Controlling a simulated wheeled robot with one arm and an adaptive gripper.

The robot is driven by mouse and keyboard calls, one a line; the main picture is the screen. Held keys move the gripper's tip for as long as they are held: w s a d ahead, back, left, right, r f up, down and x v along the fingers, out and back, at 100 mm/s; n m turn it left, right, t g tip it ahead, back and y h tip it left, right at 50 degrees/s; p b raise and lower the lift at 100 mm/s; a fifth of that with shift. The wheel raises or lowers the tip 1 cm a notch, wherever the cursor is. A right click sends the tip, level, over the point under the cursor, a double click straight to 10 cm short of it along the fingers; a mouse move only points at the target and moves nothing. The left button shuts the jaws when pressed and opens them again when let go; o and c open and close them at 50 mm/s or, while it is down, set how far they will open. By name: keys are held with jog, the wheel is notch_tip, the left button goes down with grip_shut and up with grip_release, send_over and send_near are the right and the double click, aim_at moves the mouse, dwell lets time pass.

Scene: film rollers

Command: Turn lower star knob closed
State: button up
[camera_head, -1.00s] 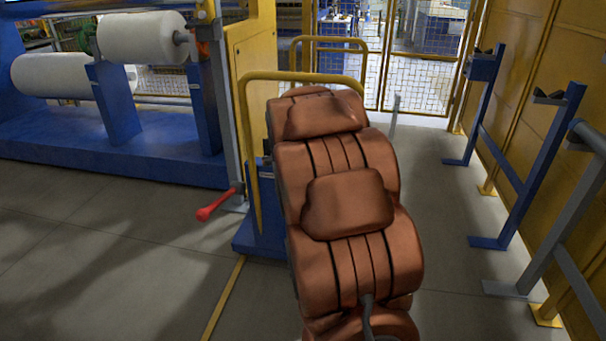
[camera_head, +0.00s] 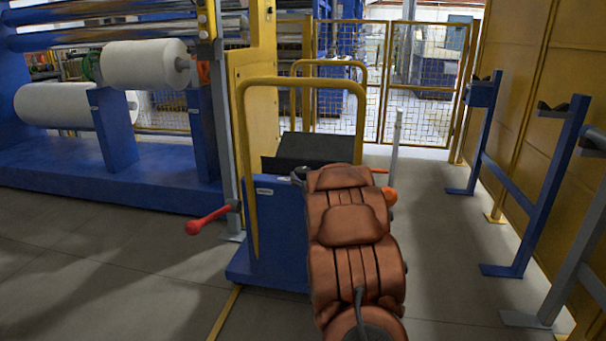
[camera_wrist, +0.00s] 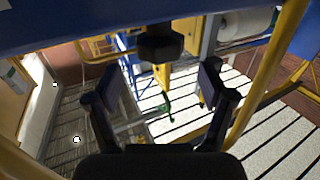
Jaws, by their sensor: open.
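A black lobed star knob (camera_wrist: 160,42) shows at the upper middle of the wrist view, just under a dark blue panel (camera_wrist: 70,25). I cannot tell from this view whether it is the lower knob. My gripper (camera_wrist: 161,88) is open and empty. Its two black fingers stand left and right, with the knob ahead, between their directions and apart from them. In the head view my brown-covered arm hides the gripper and the knob, at the blue stand (camera_head: 282,225).
The stand has a yellow rail (camera_head: 247,150) and a black sloped top (camera_head: 305,150). A red-ended lever (camera_head: 208,221) sticks out at its left. An orange part (camera_head: 390,196) shows right of my arm. Blue posts (camera_head: 545,190) line the right wall. Floor between is clear.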

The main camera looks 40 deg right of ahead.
aim_at(305, 173)
jog(key=x, duration=0.1)
jog(key=b+x, duration=0.1)
jog(key=x, duration=0.1)
jog(key=shift+f, duration=0.2)
jog(key=shift+b+x, duration=0.4)
jog(key=shift+x, duration=0.9)
jog(key=shift+r, duration=0.1)
jog(key=c, duration=1.2)
